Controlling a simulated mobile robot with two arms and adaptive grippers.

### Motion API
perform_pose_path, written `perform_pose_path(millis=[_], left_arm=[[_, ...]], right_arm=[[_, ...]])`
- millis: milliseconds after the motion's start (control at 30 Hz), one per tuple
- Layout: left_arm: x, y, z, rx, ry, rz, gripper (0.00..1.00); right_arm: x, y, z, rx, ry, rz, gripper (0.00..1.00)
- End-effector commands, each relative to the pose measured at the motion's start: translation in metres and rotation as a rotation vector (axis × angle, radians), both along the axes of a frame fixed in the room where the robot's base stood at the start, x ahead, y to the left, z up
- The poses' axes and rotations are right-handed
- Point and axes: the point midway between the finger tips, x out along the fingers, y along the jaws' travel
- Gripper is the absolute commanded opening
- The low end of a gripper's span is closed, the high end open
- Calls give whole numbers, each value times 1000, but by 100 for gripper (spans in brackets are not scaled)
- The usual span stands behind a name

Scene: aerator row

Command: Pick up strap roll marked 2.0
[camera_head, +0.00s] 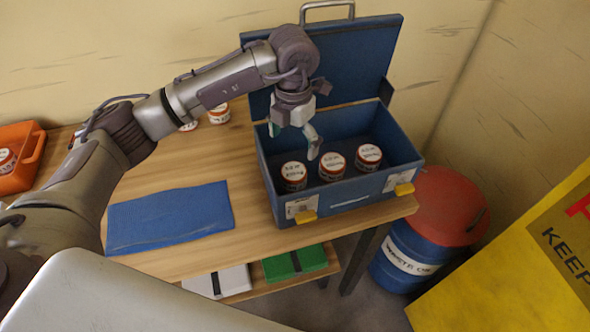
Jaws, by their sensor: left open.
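Three white rolls with orange-red rims stand upright in a row in the open blue box: a left one (293,175), a middle one (332,166) and a right one (368,157). Their top labels are too small to read surely, so I cannot tell which is marked 2.0. My left gripper (294,138) is open and empty, above the box's left part, apart from the rolls. It points down, with one finger near the space above the left and middle rolls. My right gripper is not in view.
The blue box (352,207) has its lid raised behind. More rolls (219,113) stand behind my left arm. An orange bin (22,179) is at far left, a blue mat (170,220) on the wooden table (243,246). A blue drum (405,263) and yellow sign (480,290) stand right.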

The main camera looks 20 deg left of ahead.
Motion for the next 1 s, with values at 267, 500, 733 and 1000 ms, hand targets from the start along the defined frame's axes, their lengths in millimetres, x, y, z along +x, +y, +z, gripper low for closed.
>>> perform_pose_path(millis=[267,500,733,1000], left_arm=[[0,0,-41,-1,1,1,96],[-7,-2,-60,-1,5,-1,96],[-9,-2,-92,-1,3,1,96],[-8,-3,-98,-2,-1,-1,96]], right_arm=[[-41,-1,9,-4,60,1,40],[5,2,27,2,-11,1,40],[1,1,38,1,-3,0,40],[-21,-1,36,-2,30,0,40]])
